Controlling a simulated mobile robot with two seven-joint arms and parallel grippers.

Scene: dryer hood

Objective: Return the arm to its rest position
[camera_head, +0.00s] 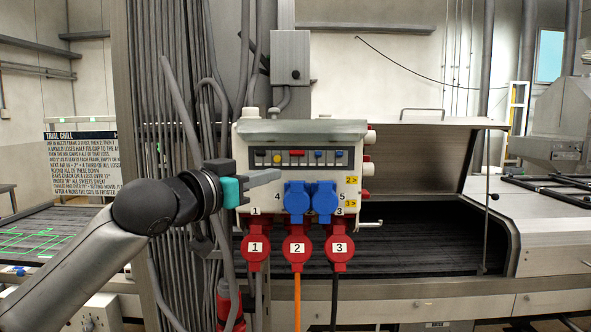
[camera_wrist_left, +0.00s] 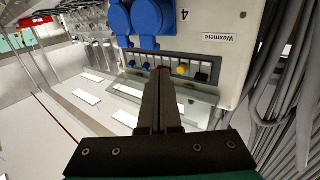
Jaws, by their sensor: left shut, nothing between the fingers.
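My left arm comes in from the lower left in the head view, and its left gripper (camera_head: 277,176) is shut with nothing in it. Its fingertips point right, in front of the left part of the grey power box (camera_head: 268,193), a little above the blue sockets. In the left wrist view the shut fingers (camera_wrist_left: 163,78) reach toward the box's row of switches (camera_wrist_left: 195,68). I cannot tell whether the tips touch the box. My right gripper is not in view.
Blue sockets (camera_head: 324,200) and red plugs 1 (camera_head: 255,250), 2 (camera_head: 297,250) and 3 (camera_head: 339,252) stick out of the box. Cables run beside a grey column (camera_head: 140,90). An open hood (camera_head: 420,150) stands over the dark belt (camera_head: 430,235) on the right. A sign (camera_head: 82,160) stands left.

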